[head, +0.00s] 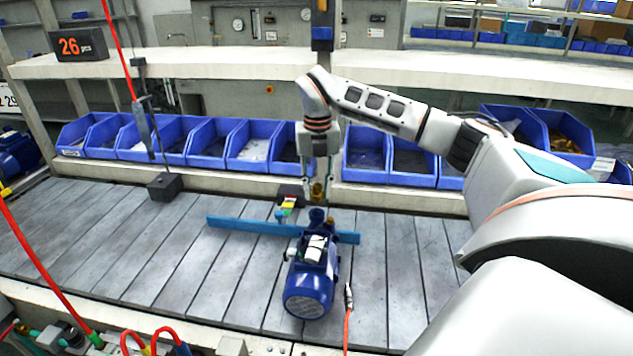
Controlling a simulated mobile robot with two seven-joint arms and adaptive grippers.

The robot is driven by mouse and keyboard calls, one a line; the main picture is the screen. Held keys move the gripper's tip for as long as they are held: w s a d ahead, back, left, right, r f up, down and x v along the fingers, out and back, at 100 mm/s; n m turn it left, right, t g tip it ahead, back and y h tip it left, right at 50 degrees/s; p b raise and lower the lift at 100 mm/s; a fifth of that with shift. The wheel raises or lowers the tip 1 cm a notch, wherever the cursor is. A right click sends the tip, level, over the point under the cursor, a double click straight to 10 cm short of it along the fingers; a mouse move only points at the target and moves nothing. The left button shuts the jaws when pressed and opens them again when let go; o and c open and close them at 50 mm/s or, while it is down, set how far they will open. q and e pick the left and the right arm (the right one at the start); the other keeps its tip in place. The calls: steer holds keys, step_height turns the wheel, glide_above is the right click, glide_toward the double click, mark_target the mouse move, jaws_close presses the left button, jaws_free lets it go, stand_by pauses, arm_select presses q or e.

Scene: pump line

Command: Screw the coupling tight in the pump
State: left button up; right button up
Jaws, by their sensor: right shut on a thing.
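The blue pump (309,286) lies on the slatted conveyor near the middle, its round motor end facing me. Its open blue port (317,215) points up at the far end. A small brass fitting (331,221) shows beside the port. My right gripper (319,192) points straight down above the port. It is shut on the brass coupling (318,188), which appears upright and just above the port; I cannot tell whether they touch. My left gripper is not in view.
A blue bar (250,227) crosses the conveyor behind the pump. A small block with coloured parts (288,203) stands at its back. A red hose with a metal tip (349,298) is right of the pump. Blue bins (208,143) line the back. The conveyor's left is mostly clear.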

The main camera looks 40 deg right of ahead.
steer(key=shift+f, duration=2)
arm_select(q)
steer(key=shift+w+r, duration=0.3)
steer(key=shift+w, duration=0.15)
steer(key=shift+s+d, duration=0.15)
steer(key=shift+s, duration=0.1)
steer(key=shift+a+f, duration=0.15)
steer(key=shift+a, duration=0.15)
arm_select(e)
steer(key=shift+f, duration=0.2)
steer(key=o, duration=1.2)
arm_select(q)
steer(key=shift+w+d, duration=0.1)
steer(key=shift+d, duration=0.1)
